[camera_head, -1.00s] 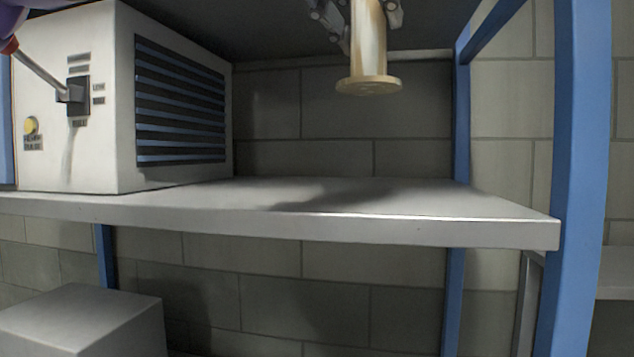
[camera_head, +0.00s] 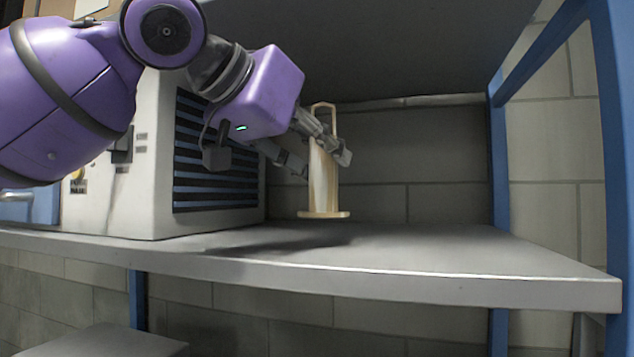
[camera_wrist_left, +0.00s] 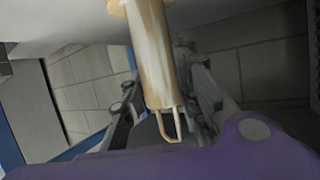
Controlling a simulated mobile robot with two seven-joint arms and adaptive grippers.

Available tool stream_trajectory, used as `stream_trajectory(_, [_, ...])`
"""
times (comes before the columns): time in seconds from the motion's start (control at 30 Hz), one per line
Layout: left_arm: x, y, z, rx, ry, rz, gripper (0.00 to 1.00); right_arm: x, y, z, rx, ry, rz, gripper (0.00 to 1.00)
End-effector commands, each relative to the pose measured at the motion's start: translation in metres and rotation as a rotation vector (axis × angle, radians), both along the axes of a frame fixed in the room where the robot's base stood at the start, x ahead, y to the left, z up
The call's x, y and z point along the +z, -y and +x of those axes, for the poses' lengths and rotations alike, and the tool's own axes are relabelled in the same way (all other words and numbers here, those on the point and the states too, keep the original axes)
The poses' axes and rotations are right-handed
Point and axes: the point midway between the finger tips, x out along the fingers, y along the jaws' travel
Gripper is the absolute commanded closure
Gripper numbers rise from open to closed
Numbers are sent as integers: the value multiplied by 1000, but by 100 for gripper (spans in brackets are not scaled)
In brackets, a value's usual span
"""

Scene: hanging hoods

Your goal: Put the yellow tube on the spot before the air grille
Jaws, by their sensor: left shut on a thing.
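The yellow tube (camera_head: 324,182) is a pale yellow cylinder with a round base flange and a loop handle on top. It is upright, and its base appears to hang a little above the shelf. My left gripper (camera_head: 325,150) is shut on the tube's upper part. In the left wrist view the tube (camera_wrist_left: 155,60) sits between the fingers of the gripper (camera_wrist_left: 165,95), handle towards the wrist. The air grille (camera_head: 190,195) is dark slats on the side of a white box, left of the tube and partly hidden by my arm. No marked spot can be made out.
The white box (camera_head: 140,200) with a lever stands at the shelf's left. The grey shelf (camera_head: 450,262) is bare to the right of the tube. A blue post (camera_head: 625,150) stands at the right, and a dark panel (camera_head: 400,45) hangs overhead.

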Motion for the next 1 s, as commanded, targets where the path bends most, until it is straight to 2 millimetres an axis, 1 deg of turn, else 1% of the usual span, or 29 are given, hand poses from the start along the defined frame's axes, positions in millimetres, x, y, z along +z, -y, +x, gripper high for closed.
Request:
stream_trajectory(0.17, [-11, -7, 6, 2, 1, 1, 100, 1, 0, 1, 0, 3, -1, 60])
stream_trajectory(0.3, [-33, -7, 6, 1, 1, 3, 100, 2, 1, 2, 0, 6, -3, 60])
stream_trajectory(0.37, [-39, -7, 6, 1, 2, 0, 100, 3, 2, 3, 1, 7, -3, 60])
stream_trajectory(0.73, [-43, -6, 6, 0, 2, -1, 100, 3, 2, 3, 1, 7, -3, 60])
stream_trajectory(0.77, [-44, -6, 6, 0, 1, 1, 70, 3, 2, 3, 1, 7, -3, 60])
stream_trajectory(0.9, [-44, -6, 6, 0, 0, 0, 52, 2, 1, 3, 1, 6, -3, 60])
stream_trajectory(1.0, [-44, -6, 6, 0, 0, 0, 52, 2, 1, 3, 1, 6, -3, 60])
